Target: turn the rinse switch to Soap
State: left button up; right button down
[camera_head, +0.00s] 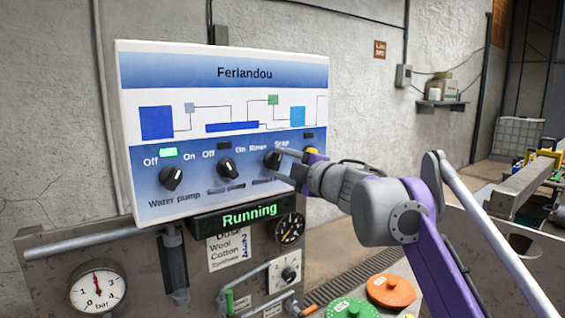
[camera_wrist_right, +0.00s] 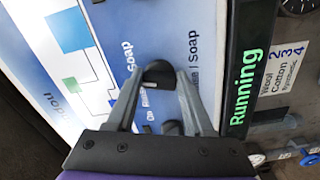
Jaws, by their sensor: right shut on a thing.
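The rinse switch is a black knob (camera_head: 272,158) at the right of the panel's knob row, between the labels Rinse and Soap. My right gripper (camera_head: 287,160) reaches it from the right. My left gripper is not in view.
The white and blue Ferlandou panel (camera_head: 225,72) also carries a middle knob (camera_head: 227,167) and a water pump knob (camera_head: 171,178) with a green lamp (camera_head: 168,152). Below are a display (camera_head: 250,215) reading Running, gauges and pipes. Green and orange round caps (camera_head: 391,290) lie below my arm.

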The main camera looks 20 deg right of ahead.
jog(key=shift+m, duration=1.2)
jog(key=shift+c, duration=1.4)
grip_release()
jog(key=shift+f, duration=0.1)
jog(key=shift+s, duration=0.1)
jog(key=b+v, duration=0.1)
jog(key=v, duration=0.9)
jog(key=shift+s+b, duration=0.3)
jog(key=shift+d, duration=0.2)
